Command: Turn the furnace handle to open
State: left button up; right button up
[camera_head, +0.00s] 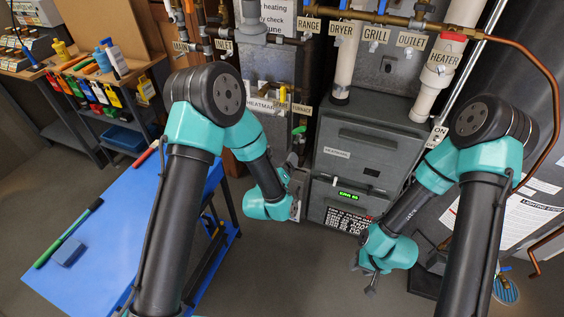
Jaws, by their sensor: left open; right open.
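The furnace tag (302,109) hangs on piping left of the grey furnace cabinet. A small green handle (299,130) sits just below this tag. A yellow handle (283,95) is up and to the left of it, near the Heatmaker tag (261,104). I cannot tell for sure which handle is the furnace one. My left gripper (298,186) is open and empty, below the green handle and apart from it, in front of the cabinet's left side. My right gripper (367,280) is open, low in front of the cabinet and pointing down, away from the handles.
The grey cabinet (369,135) has a lit green display. A blue table (105,225) at left carries a green-black stick and a blue block. Labelled pipes and valves cross the top. A copper pipe (555,110) and a dark tank stand at right. Tool shelves are far left.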

pick_arm(q)
jog(key=shift+c, duration=0.5)
